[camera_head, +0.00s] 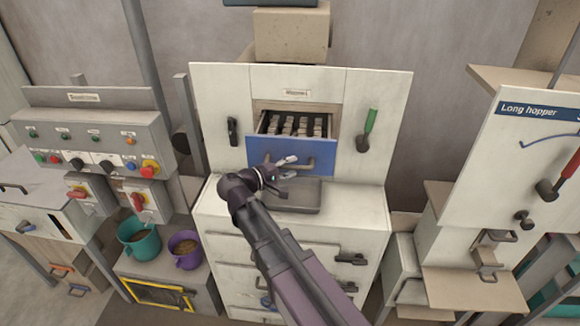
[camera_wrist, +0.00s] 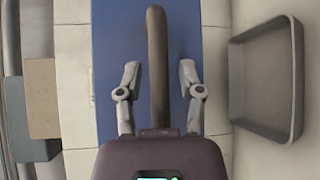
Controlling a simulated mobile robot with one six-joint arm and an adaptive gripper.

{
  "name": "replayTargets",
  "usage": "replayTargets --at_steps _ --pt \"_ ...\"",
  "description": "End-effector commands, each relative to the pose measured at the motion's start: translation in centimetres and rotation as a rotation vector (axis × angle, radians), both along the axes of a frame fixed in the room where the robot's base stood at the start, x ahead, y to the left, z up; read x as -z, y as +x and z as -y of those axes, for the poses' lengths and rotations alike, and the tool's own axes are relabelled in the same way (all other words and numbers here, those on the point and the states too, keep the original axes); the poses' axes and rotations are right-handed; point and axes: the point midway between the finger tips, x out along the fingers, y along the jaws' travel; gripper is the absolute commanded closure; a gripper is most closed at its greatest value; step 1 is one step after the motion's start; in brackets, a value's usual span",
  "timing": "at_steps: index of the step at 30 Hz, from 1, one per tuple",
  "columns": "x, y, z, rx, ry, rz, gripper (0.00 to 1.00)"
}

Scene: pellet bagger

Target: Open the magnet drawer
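The blue-fronted drawer (camera_head: 262,152) stands pulled out of the white cabinet, with rows of dark and light bars (camera_head: 297,124) showing inside. Its bar handle (camera_head: 312,161) is on the front, and the drawer front (camera_wrist: 108,60) and handle (camera_wrist: 157,60) also show in the wrist view. My gripper (camera_head: 288,167) is at the drawer front. In the wrist view my gripper (camera_wrist: 160,92) is open, with one finger on each side of the handle and a gap on both sides. My gripper covers part of the handle in the head view.
A grey tray (camera_head: 298,196) sits on the ledge below the drawer, and it shows at right in the wrist view (camera_wrist: 296,80). A green-handled lever (camera_head: 369,125) is right of the drawer and a black handle (camera_head: 232,130) left. Two cups (camera_head: 140,240) stand lower left.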

Motion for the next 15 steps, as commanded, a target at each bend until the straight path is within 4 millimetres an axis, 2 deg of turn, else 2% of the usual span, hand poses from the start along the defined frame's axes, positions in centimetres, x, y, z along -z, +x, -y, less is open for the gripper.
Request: replayTargets --at_steps 15 --pt "-0.02 0.09 0.02 0.0 -0.001 0.001 0.43"
